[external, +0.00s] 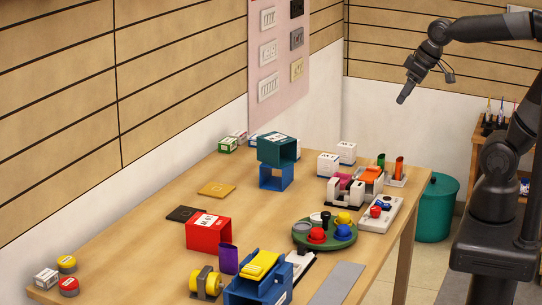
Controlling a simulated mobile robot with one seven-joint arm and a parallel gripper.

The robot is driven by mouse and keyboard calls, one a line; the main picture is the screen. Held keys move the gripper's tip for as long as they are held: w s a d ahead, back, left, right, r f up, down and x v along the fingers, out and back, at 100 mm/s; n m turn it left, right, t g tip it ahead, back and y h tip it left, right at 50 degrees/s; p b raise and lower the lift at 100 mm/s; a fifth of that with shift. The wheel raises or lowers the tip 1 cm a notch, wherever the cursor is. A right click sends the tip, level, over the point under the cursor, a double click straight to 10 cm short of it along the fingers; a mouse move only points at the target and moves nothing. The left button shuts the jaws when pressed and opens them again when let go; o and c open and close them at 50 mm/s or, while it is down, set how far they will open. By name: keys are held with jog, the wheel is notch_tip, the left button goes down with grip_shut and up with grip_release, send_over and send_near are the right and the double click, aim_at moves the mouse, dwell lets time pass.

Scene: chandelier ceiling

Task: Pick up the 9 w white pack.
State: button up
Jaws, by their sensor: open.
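Two white box-shaped packs stand near the far right part of the wooden table: one in front (328,164) and one just behind it (346,153). A smaller white pack (46,279) sits at the table's near left corner. The print is too small to tell which one is marked 9 W. My gripper (403,97) hangs high in the air, above and to the right of the two far packs, apart from everything. It is open and holds nothing that I can see; its fingers show edge-on.
Stacked teal (277,151) and blue open boxes stand left of the far packs. A black-and-white tape dispenser (345,192) is just in front of them. A green round tray (325,237) with coloured knobs is nearer. A teal bin (436,208) stands on the floor. The table's left middle is mostly clear.

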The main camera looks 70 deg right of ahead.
jog(key=w+d+f, duration=0.3)
jog(key=w+d, duration=0.1)
jog(key=w, duration=0.9)
jog(key=w+d+f, duration=0.2)
jog(key=w+d, duration=0.2)
jog(key=w, duration=0.8)
jog(key=shift+g, duration=0.5)
jog(key=w+d+f, duration=0.3)
jog(key=w+f, duration=0.2)
jog(key=f, duration=0.1)
jog(key=w+d+f, duration=0.3)
jog(key=w+f, duration=0.2)
jog(key=f, duration=0.2)
jog(key=w+d+f, duration=0.4)
jog(key=w+f, duration=0.1)
jog(key=f, duration=0.1)
jog(key=shift+w+f, duration=0.25)
jog(key=shift+f, duration=0.1)
jog(key=shift+x, duration=3)
jog(key=shift+a, duration=0.15)
jog(key=c, duration=1.1)
